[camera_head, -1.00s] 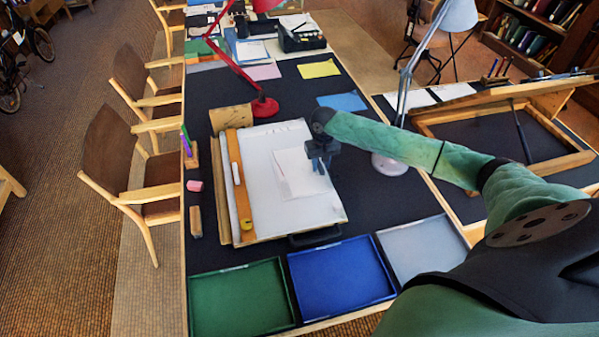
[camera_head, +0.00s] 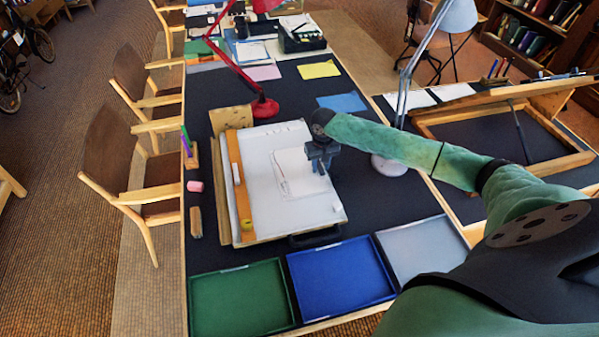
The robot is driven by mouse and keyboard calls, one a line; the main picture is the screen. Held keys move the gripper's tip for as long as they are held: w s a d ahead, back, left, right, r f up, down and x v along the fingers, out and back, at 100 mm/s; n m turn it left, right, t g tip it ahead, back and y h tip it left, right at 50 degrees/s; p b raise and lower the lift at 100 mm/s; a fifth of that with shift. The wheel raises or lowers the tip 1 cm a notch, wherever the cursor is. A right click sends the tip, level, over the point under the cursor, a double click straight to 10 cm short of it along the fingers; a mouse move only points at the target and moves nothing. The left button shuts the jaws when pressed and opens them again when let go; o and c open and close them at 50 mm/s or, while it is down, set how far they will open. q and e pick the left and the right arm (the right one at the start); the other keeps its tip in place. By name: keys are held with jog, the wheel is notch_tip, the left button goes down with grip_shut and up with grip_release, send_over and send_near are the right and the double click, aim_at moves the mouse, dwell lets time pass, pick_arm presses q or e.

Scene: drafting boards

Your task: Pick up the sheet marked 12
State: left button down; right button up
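A small white sheet (camera_head: 297,172) lies on the larger white paper of the tilted drawing board (camera_head: 312,210). Thin dark lines show along the sheet's left side, but no number is readable at this size. My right gripper (camera_head: 320,171) points down at the sheet's right edge and hides part of that edge. Its fingertips are small and dark, so I cannot tell whether they are apart or shut on the sheet. My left gripper is out of view.
Green (camera_head: 240,300), blue (camera_head: 340,279) and grey (camera_head: 423,248) trays line the table's near edge. A wooden ruler (camera_head: 238,175) and a yellow tape roll (camera_head: 247,224) lie on the board's left. Red (camera_head: 264,106) and white (camera_head: 389,165) lamps stand beyond and to the right.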

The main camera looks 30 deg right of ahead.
dwell(0.4)
jog(key=shift+r+p, duration=0.1)
jog(key=shift+p, duration=0.55)
dwell(0.7)
grip_shut()
jog(key=shift+r+p, duration=0.6)
jog(key=shift+p, duration=0.35)
